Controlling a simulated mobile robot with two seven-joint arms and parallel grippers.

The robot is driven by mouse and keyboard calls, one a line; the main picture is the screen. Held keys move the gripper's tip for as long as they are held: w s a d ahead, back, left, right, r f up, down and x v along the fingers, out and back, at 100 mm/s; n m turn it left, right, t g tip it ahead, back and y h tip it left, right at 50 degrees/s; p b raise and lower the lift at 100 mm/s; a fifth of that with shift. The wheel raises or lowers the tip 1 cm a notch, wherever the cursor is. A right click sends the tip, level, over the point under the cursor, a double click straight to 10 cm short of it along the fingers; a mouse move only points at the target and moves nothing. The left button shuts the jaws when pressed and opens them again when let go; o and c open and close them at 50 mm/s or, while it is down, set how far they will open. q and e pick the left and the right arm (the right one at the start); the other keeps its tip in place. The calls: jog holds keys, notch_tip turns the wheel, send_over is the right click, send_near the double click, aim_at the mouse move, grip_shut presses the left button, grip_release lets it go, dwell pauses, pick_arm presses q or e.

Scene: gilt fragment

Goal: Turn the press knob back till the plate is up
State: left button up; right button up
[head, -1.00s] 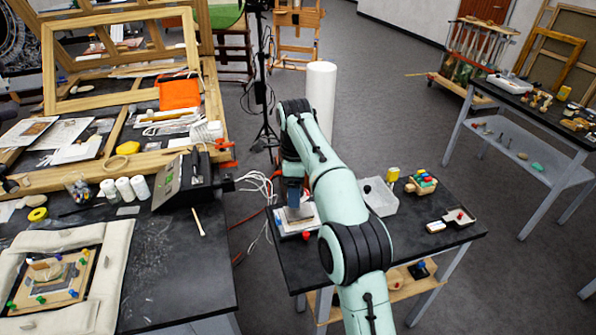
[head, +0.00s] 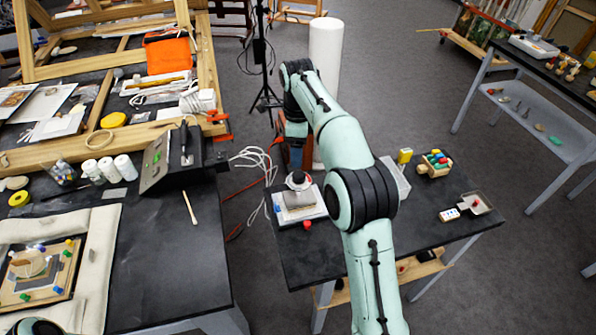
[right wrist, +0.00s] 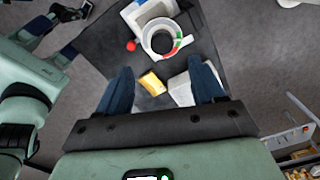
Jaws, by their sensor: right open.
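The press (head: 318,209) stands on the small dark table, with a pale base and a greyish plate. I cannot tell the plate's exact height. A red ball (head: 307,224) is at the press's front edge. My right gripper (head: 296,157) is above and behind the knob, apart from it. In the right wrist view its blue fingers (right wrist: 160,68) are spread with nothing gripped.
A yellow block (head: 405,156), a pale box (head: 402,188) partly behind my arm, a block toy (head: 435,164) and a small tray (head: 477,204) share the small table (head: 350,255). A white cylinder (head: 325,60) stands behind. The left workbench (head: 180,265) is cluttered.

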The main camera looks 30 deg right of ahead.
aim_at(298, 174)
notch_tip(298, 174, down, 10)
jog(key=shift+w+d+f+b, duration=0.1)
jog(key=shift+b, duration=0.25)
jog(key=c, duration=1.1)
